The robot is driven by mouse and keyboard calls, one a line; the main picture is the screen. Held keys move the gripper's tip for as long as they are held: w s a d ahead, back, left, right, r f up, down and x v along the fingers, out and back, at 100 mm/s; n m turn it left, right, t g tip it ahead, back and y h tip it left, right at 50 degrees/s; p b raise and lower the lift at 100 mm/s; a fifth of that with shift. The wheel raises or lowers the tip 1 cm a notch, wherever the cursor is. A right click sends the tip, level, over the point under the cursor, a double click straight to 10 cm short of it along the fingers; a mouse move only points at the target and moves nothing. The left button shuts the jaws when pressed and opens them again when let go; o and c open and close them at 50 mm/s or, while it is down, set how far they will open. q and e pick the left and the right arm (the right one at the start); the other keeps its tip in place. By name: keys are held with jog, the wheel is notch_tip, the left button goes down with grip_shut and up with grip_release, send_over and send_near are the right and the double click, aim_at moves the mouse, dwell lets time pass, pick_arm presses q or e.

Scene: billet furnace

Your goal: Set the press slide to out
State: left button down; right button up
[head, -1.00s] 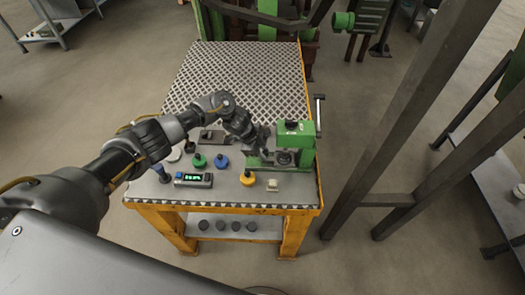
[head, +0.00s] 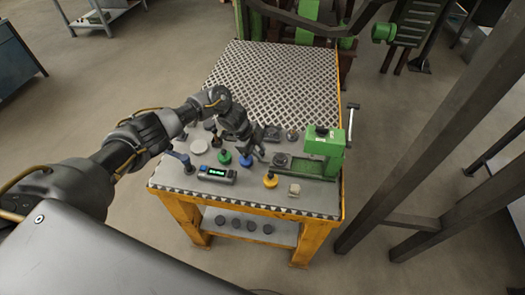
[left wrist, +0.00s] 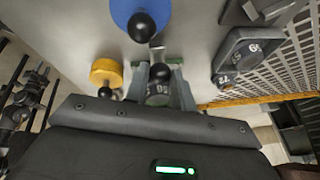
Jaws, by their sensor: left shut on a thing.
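The green press (head: 325,148) stands at the right side of the workbench. Its slide (head: 281,160), with a dark round piece on it, lies clear to the left of the press head, over the green base. My left gripper (head: 260,154) is at the slide's left end, shut on the slide's handle. In the left wrist view a black ball knob (left wrist: 161,73) lies between the fingers, with the slide's numbered round piece (left wrist: 157,99) just behind it. The fingers partly hide the handle. My right gripper is not in view.
Yellow (head: 270,180), blue (head: 246,160) and green (head: 224,157) knobbed pieces stand close by on the bench. A crank handle (head: 352,112) rises at the press's right. The bench's rear diamond-patterned surface (head: 270,75) is clear.

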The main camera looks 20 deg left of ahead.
pick_arm(q)
jog(key=shift+a, duration=0.2)
jog(key=c, duration=1.2)
grip_release()
jog(key=shift+a, duration=0.15)
jog(key=shift+r, duration=0.35)
jog(key=b+v, duration=0.1)
jog(key=v, duration=0.9)
jog(key=shift+s+a, duration=0.1)
jog(key=shift+a, duration=0.05)
